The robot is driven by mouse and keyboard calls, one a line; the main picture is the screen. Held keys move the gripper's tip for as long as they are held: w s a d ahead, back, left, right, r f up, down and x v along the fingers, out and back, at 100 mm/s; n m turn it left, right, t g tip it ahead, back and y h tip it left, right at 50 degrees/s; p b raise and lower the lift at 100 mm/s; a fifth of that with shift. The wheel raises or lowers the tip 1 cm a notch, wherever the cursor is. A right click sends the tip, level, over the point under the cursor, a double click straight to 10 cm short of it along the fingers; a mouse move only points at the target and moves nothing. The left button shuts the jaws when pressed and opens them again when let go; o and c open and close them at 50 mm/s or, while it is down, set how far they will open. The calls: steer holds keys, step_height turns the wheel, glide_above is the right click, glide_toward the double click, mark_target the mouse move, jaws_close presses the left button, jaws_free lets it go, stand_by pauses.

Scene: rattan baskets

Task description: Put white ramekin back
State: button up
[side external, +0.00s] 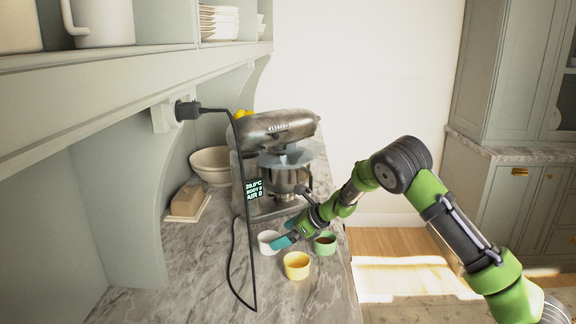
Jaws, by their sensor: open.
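The white ramekin (266,240) stands upright on the marble counter, in front of the stand mixer. My gripper (281,241), with teal fingers, reaches in from the right and is low at the ramekin's right side. The gripper is open. One finger overlaps the ramekin's rim in this view; I cannot tell whether it touches it or is inside it. The far finger is partly hidden.
A yellow ramekin (297,266) stands just in front, and a green ramekin (325,243) with dark contents is close on the right. A silver stand mixer (277,135) stands behind. A black power cord (231,262) hangs to the left. A butter dish (187,201) and cream bowl (210,163) are farther left.

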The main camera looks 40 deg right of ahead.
steer(key=s+a+r+n+g+y, duration=0.1)
steer(key=s+a+r+n, duration=0.3)
steer(key=s+r+n, duration=0.45)
steer(key=s+a+r+n+g+y, duration=0.1)
steer(key=s+a+r+n, duration=0.35)
steer(key=s+r, duration=0.6)
steer(key=s+r+n+h, duration=0.1)
steer(key=s+n+h, duration=0.3)
steer(key=s+n, duration=0.9)
steer(key=s, duration=0.3)
steer(key=shift+n, duration=0.4)
